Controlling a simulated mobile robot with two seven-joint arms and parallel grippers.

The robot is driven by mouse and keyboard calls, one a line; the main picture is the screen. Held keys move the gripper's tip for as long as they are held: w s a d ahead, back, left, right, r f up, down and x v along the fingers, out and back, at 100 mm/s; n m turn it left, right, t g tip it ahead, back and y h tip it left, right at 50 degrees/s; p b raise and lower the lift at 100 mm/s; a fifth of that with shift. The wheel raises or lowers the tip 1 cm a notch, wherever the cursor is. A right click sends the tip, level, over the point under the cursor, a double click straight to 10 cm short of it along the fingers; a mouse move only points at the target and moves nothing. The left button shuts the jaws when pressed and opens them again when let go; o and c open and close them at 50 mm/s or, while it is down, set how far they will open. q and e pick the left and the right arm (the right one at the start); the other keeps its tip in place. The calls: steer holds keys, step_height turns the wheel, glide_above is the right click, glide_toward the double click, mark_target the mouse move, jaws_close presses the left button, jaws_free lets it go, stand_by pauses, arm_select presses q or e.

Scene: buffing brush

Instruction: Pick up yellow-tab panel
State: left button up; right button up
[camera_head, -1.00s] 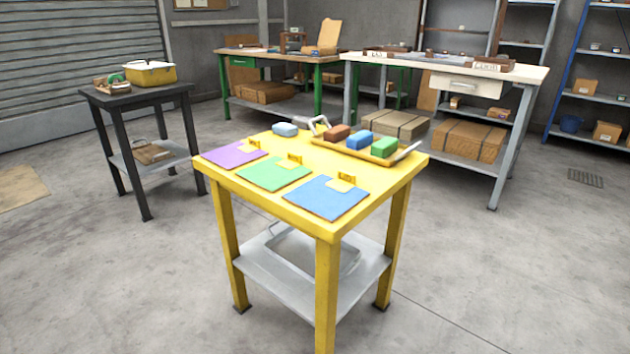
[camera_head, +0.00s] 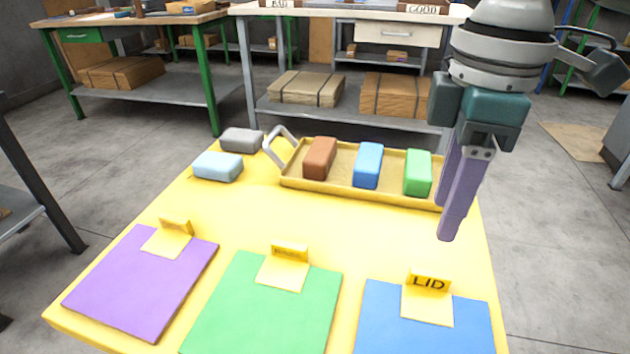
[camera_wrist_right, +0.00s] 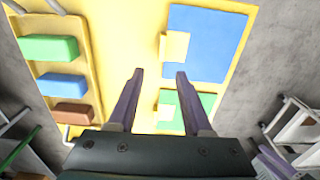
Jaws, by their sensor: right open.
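Three flat panels lie on the yellow table (camera_head: 290,225), each with a yellow tab: a purple panel (camera_head: 145,282), a green panel (camera_head: 262,312) and a blue panel (camera_head: 425,325). The blue panel's upright tab (camera_head: 428,284) reads "LID"; the other tabs' lettering is unclear. My right gripper (camera_head: 450,222) is open and empty, pointing down above the table's right side, beyond the blue panel. In the right wrist view, the open fingers (camera_wrist_right: 160,75) show with the blue panel (camera_wrist_right: 212,42) and green panel (camera_wrist_right: 206,104) beyond them. My left gripper is out of view.
A yellow tray (camera_head: 330,184) with brown, blue and green blocks stands at the table's back, close to my right gripper. A light blue block (camera_head: 218,166) and a grey block (camera_head: 241,140) lie left of it. The table's middle is clear.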

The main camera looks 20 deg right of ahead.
mark_target(432, 274)
steer(key=f, duration=0.1)
steer(key=f+b, duration=0.1)
steer(key=f, duration=0.2)
steer(key=shift+s+d+f+b, duration=0.1)
steer(key=shift+s+d+b, duration=0.25)
step_height(432, 274, down, 6)
steer(key=shift+s+r+b, duration=0.1)
steer(key=shift+b, duration=1.05)
steer(key=shift+r, duration=0.1)
steer(key=shift+c, duration=0.5)
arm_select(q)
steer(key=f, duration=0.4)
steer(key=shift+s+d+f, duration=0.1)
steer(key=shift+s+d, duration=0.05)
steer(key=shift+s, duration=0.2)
arm_select(e)
jaws_close()
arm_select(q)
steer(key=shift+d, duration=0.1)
